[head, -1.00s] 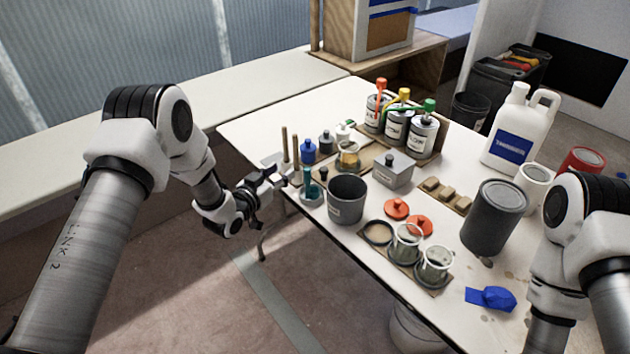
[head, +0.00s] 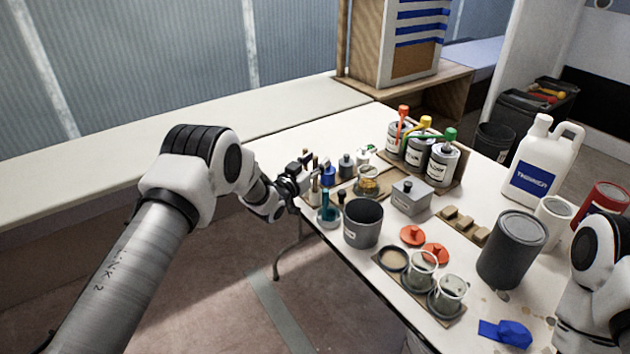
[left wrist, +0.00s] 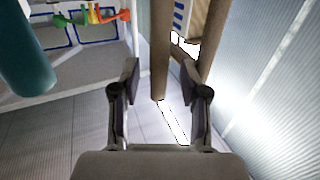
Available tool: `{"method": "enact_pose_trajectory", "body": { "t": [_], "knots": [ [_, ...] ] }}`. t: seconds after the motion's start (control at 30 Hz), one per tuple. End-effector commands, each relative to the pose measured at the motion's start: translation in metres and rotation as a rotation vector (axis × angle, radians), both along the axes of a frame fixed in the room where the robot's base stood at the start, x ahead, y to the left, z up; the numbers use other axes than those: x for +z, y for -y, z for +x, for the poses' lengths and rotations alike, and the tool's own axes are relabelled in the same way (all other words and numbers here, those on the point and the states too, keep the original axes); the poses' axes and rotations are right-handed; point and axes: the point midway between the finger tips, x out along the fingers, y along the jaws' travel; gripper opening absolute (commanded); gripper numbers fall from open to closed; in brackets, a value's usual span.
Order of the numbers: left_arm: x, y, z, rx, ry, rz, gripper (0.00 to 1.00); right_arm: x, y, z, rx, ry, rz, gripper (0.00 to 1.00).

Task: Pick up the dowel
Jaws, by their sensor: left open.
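Two upright brown wooden dowels show in the left wrist view. One dowel (left wrist: 160,45) stands between the lines of my left fingers, and the other dowel (left wrist: 209,40) is to its right, passing behind the right finger. My left gripper (left wrist: 161,85) is open with nothing clamped. In the head view my left gripper (head: 303,172) is at the table's left corner, right at the dowels, and hides most of them. I cannot tell whether a finger touches either dowel. My right gripper is out of view.
A teal-handled tool (head: 325,206) stands close by and looms at the left wrist view's upper left (left wrist: 25,60). A grey cup (head: 362,225), blue bottle (head: 328,175) and grey tin (head: 410,197) are near. The table (head: 322,124) is bare at back left.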

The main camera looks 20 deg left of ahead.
Motion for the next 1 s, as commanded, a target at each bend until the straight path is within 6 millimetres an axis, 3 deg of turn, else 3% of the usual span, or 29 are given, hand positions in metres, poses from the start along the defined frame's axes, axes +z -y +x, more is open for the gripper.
{"method": "enact_pose_trajectory", "body": {
  "t": [0.03, 0.13, 0.17, 0.57, 0.67, 0.9, 1.0],
  "knots": [
    [0.000, 0.000, 0.000, 0.000, 0.000, 0.000, 0.41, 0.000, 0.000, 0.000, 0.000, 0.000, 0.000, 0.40],
    [0.000, 0.000, 0.000, 0.000, 0.000, 0.001, 0.06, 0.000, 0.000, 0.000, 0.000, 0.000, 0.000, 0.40],
    [0.000, 0.000, 0.000, 0.000, 0.000, 0.001, 0.00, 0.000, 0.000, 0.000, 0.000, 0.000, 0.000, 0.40],
    [0.003, 0.000, 0.000, 0.000, 0.000, 0.001, 0.00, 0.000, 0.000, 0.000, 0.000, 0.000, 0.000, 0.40],
    [0.016, 0.000, 0.000, 0.000, 0.002, 0.000, 0.00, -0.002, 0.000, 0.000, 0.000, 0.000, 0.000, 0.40],
    [0.074, 0.000, 0.000, 0.000, 0.004, 0.001, 0.00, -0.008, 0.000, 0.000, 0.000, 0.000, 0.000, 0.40],
    [0.089, 0.001, -0.001, -0.001, 0.002, 0.000, 0.00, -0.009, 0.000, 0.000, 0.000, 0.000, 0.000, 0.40]
  ]
}}
